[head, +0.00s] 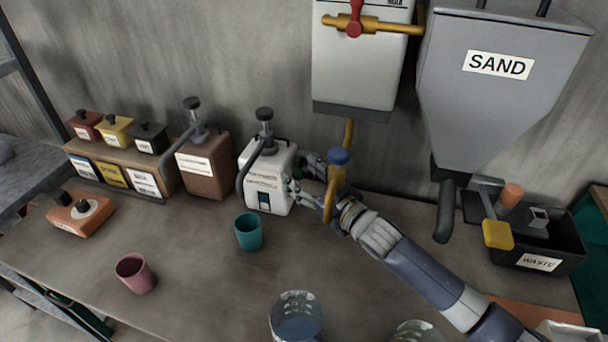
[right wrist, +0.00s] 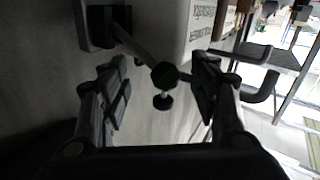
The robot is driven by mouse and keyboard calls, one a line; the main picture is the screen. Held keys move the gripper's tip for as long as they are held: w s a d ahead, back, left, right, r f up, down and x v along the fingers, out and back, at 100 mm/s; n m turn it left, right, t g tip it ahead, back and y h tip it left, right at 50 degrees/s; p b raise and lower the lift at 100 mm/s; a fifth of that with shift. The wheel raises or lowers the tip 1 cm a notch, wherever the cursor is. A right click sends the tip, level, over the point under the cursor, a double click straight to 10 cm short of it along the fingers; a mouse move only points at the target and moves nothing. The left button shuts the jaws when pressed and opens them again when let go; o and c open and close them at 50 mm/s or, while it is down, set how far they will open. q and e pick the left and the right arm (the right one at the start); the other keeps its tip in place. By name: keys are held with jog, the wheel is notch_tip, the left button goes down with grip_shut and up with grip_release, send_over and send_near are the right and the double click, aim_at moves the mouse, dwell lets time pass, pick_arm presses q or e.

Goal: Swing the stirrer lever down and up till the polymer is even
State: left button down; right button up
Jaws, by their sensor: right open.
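A white pump canister (head: 266,172) with a black pump top and a small dark window stands on the bench against the wall. Its label is too small to read, and its contents do not show. My right gripper (head: 304,179) is at the canister's right side, partly behind a yellow tap. In the right wrist view, a thin lever with a black knob (right wrist: 163,74) runs from a dark bracket beside the canister. The knob lies between the open fingers of my right gripper (right wrist: 162,86), with gaps on both sides. My left gripper is not in view.
A yellow tap with a blue knob (head: 338,157) stands close to my right wrist. A teal cup (head: 248,232), a pink cup (head: 135,273) and a glass jar (head: 296,318) stand in front. A brown pump canister (head: 204,165) is to the left. The sand hopper (head: 500,80) hangs at right.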

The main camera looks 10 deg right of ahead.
grip_shut()
jog(key=b, duration=0.1)
jog(key=f+n+b, duration=0.1)
jog(key=shift+s+a+t+y+b, duration=0.1)
jog(key=shift+s+t+y+b, duration=0.2)
dwell(0.4)
